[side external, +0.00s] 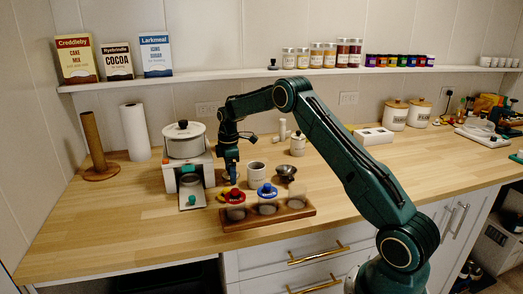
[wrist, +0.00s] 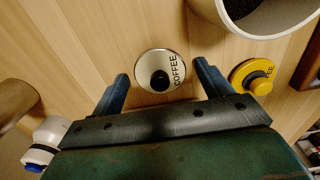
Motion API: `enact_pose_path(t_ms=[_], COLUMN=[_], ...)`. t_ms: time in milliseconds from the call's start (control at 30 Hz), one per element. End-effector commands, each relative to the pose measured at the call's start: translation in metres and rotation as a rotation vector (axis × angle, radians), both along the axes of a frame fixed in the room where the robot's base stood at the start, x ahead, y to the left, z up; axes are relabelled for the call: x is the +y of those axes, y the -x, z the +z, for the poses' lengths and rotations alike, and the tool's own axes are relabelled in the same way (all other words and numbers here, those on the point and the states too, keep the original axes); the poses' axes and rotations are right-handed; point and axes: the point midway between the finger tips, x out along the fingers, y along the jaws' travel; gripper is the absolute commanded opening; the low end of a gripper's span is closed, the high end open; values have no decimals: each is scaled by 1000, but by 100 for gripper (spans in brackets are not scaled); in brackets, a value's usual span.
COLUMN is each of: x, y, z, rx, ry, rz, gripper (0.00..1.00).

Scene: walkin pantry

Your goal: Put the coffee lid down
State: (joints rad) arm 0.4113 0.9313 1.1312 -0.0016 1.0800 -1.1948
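The coffee lid (wrist: 148,66) is a round, pale disc with a dark knob and the word COFFEE on it. In the wrist view it shows between my gripper's (wrist: 161,70) two fingers, with a gap on each side. It appears to lie on the wooden counter. My gripper (side external: 231,178) is open and points down, low over the counter in the side view. I cannot make out the lid there. A yellow lid (wrist: 252,76) with a knob and partly readable lettering lies to the right in the wrist view; it also shows in the side view (side external: 221,196).
A white mug (side external: 256,171) and a steel bowl (side external: 286,171) stand right of my gripper. A scale-like appliance (side external: 191,192) with a white pot is left.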

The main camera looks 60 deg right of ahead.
Motion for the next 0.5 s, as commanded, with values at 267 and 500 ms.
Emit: enact_pose_path(t_ms=[267, 500], x=[0, 0], y=[0, 0], z=[2, 16], rx=[-1, -2], ry=[1, 1], rz=[0, 0], gripper=[78, 78])
